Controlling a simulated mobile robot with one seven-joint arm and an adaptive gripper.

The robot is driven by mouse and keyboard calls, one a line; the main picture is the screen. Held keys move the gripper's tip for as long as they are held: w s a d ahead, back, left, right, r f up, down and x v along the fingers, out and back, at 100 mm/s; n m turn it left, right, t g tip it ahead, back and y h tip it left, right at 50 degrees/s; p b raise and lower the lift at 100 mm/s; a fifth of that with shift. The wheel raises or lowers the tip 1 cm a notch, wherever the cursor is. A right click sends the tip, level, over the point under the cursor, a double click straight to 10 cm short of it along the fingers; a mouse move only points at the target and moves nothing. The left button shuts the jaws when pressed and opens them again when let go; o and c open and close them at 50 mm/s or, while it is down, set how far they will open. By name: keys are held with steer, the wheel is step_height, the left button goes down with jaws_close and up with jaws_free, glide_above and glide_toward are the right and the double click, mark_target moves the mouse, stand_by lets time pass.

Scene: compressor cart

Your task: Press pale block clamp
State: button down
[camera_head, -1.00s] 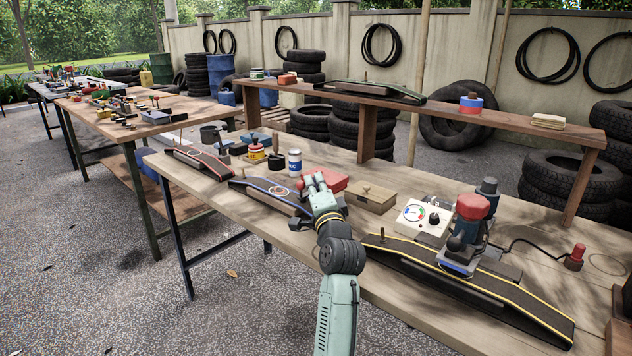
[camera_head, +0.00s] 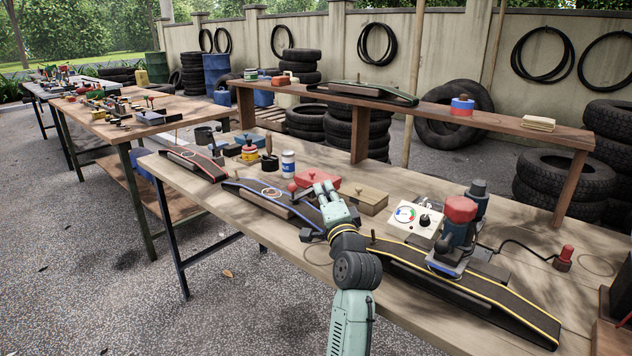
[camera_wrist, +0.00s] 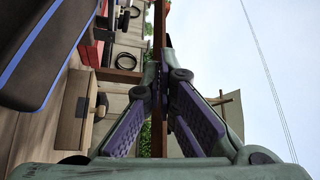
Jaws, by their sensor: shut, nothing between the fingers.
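A pale tan wooden block (camera_head: 368,200) with a small knob on top sits on the near table, right of my gripper; I take it to be the pale block clamp. In the wrist view the block (camera_wrist: 75,120) is at the left, its dark knob facing the gripper side. My gripper (camera_head: 323,187) is shut and empty. In the head view it overlaps the table between the blue-edged ramp and the block. Its fingers (camera_wrist: 164,85) meet in the wrist view, apart from the block. Its exact height above the table is hard to tell.
A blue-edged ramp (camera_head: 262,199) lies left of my gripper, and a red box (camera_head: 330,180) is just behind it. A yellow-edged ramp (camera_head: 490,292), a white gauge box (camera_head: 410,215) and a red-topped machine (camera_head: 460,222) stand right. A raised wooden shelf (camera_head: 500,124) runs behind.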

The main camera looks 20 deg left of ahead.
steer(key=s+d+f, duration=0.2)
steer(key=d, duration=0.1)
steer(key=shift+s+b, duration=0.25)
steer(key=shift+b, duration=0.1)
steer(key=shift+a, duration=0.1)
